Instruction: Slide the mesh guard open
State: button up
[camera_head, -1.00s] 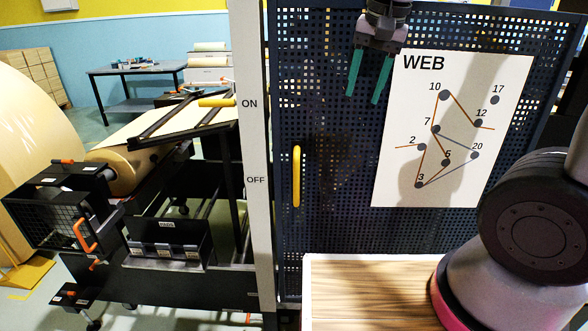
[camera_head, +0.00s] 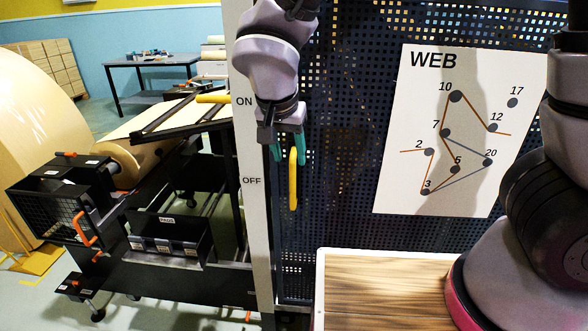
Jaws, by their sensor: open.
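The mesh guard (camera_head: 340,205) is a dark perforated panel standing across the middle and right of the view. A yellow vertical handle (camera_head: 293,180) is fixed near its left edge, beside the pale post marked ON and OFF. My gripper (camera_head: 289,152) hangs pointing down at the top of the handle. Its two green fingers are apart, one to the left of the handle and the other by its upper end. I cannot tell whether they touch it. The white WEB diagram sheet (camera_head: 460,130) is on the mesh.
The pale ON/OFF post (camera_head: 250,215) borders the mesh on the left. A wood-topped surface (camera_head: 385,290) lies below, in front of the mesh. My arm takes up the right side. A black bin (camera_head: 168,240) and a large kraft roll (camera_head: 40,150) stand at left.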

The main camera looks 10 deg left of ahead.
aim_at(291, 165)
jog(key=x, duration=0.6)
grip_shut()
dwell(1.3)
